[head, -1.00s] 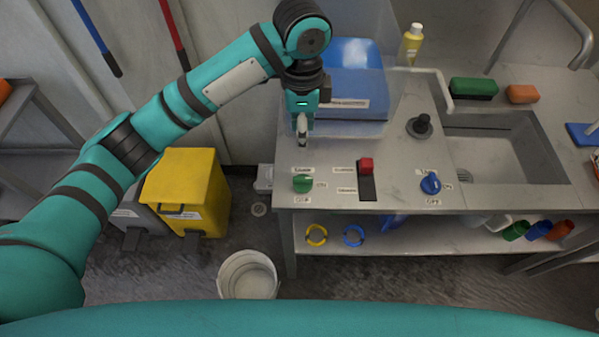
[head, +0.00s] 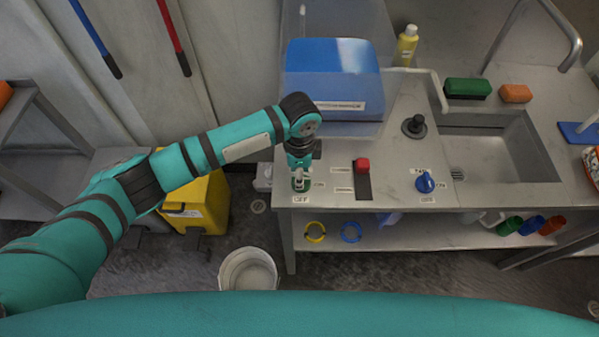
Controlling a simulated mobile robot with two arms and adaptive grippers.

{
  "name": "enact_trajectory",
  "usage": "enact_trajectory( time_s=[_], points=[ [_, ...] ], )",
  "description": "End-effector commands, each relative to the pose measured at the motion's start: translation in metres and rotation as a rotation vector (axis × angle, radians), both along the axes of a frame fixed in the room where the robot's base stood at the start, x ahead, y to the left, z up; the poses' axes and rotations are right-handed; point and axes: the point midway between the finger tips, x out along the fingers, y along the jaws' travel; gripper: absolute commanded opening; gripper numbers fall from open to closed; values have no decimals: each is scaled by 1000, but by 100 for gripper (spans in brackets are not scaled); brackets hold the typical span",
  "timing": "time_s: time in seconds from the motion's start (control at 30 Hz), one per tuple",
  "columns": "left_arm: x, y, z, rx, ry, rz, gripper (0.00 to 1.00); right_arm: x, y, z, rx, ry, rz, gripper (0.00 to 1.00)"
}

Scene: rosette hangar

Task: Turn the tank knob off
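A green knob (head: 299,186) sits at the front left of the steel counter, with an OFF label below it and an ON label at its right. My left gripper (head: 299,179) points down right at the green knob and partly covers it. I cannot tell whether its fingers touch or grip the knob. A blue knob (head: 426,183) sits further right on the counter, with its own small labels. The name labels are too small to read surely, so I cannot tell which knob is the tank knob. My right gripper is out of view.
A red slider (head: 362,165) lies between the knobs. A blue-lidded box (head: 333,72) stands behind my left gripper. A black knob (head: 414,125) and a sink (head: 497,158) are to the right. A white bucket (head: 248,270) and a yellow bin (head: 196,209) stand on the floor.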

Motion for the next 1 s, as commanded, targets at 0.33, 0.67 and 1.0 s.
enact_trajectory(
  time_s=[0.33,0.67,1.0],
  points=[
    [0,0,-12,0,0,-1,37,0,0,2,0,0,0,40],
    [0,0,-11,0,0,-1,5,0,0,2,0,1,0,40],
    [0,0,-11,0,0,-8,0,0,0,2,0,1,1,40]
  ],
)
